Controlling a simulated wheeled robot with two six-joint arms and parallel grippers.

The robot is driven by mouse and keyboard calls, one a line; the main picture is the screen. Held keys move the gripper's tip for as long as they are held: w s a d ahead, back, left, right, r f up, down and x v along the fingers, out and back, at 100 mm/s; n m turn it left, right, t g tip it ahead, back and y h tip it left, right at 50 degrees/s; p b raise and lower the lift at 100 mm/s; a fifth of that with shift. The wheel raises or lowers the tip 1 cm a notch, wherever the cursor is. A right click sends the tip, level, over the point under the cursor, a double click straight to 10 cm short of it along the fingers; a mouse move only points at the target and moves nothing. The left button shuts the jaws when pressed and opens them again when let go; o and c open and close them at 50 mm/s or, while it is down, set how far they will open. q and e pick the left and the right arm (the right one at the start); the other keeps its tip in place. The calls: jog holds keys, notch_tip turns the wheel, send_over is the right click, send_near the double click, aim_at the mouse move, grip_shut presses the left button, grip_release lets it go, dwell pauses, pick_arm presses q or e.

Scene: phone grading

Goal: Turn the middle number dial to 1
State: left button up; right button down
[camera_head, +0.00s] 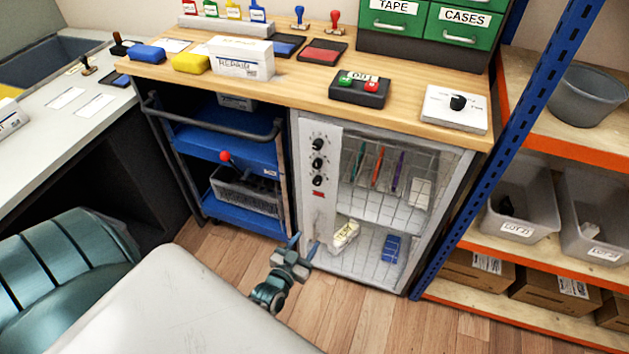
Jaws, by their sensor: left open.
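My left gripper (304,244) is open and empty. In the picture it is below the dials, near the panel's bottom, and apart from them. My right gripper is not in view.
The wooden bench top (310,98) overhangs the cabinet. A blue cart (225,143) with a dark rail stands left of it, and a blue shelf post (497,150) stands right. A separate black dial on a white box (454,110) sits on the bench. Wooden floor shows in front.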

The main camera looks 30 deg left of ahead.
aim_at(316, 168)
pick_arm(q)
notch_tip(316, 168, up, 13)
jog(key=w+a+n+t+y+b, duration=0.1)
jog(key=w+a+n+t+y, duration=0.15)
jog(key=t, duration=0.25)
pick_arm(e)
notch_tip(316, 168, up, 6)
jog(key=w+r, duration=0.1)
pick_arm(q)
jog(key=shift+y, duration=0.55)
jog(key=p+x, duration=0.1)
jog(key=x, duration=0.9)
jog(key=shift+d+r, duration=0.2)
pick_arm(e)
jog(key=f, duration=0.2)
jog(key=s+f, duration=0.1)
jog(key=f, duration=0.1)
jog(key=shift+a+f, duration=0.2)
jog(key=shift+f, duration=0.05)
pick_arm(q)
jog(key=shift+c, duration=0.3)
jog(key=c, duration=0.9)
